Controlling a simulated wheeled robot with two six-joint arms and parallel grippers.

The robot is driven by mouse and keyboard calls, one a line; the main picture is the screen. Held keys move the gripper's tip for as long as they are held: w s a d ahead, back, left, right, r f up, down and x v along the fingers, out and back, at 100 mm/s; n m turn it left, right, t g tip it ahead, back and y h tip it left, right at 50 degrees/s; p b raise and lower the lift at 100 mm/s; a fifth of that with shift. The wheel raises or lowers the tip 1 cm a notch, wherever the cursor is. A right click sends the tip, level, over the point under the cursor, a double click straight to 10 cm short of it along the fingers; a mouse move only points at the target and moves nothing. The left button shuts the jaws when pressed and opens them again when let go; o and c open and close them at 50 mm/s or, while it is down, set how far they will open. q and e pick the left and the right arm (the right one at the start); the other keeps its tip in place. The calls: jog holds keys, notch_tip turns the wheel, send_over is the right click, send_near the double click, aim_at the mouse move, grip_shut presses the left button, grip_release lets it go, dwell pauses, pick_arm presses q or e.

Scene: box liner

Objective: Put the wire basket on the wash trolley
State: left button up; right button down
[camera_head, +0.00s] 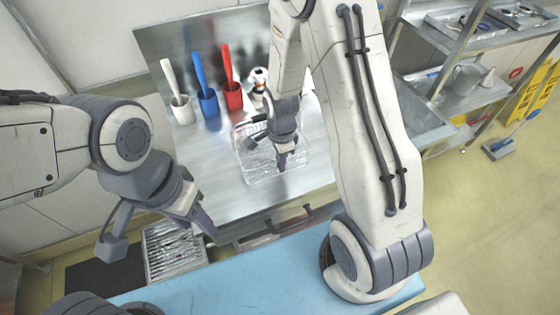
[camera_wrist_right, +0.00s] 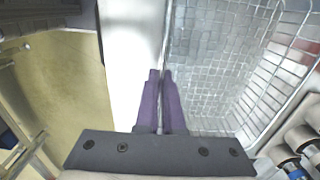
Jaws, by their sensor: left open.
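The wire basket (camera_head: 243,168) is a shallow, clear-looking mesh basket on the steel counter. Its mesh floor and side walls fill the right part of the right wrist view (camera_wrist_right: 215,85). My right gripper (camera_head: 283,160) reaches down at the basket. In the right wrist view its purple fingers (camera_wrist_right: 166,100) are close together with the basket's near wall between them. My left gripper (camera_head: 203,222) is open and empty, in front of the counter's left front edge, apart from the basket. A steel shelved trolley (camera_head: 432,122), apparently the wash trolley, stands at the right, partly hidden by my right arm.
White, blue (camera_head: 208,103) and red (camera_head: 232,96) cups with upright handles stand behind the basket, with a small bottle (camera_head: 259,85). The trolley bears trays and a metal jug (camera_head: 466,78). A yellow floor sign (camera_head: 535,93) stands at far right. The counter's left front is clear.

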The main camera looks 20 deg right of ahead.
jog(key=shift+f, duration=0.1)
jog(key=c, duration=1.4)
grip_release()
jog(key=shift+f, duration=0.1)
jog(key=o, duration=0.4)
jog(key=shift+c, duration=0.2)
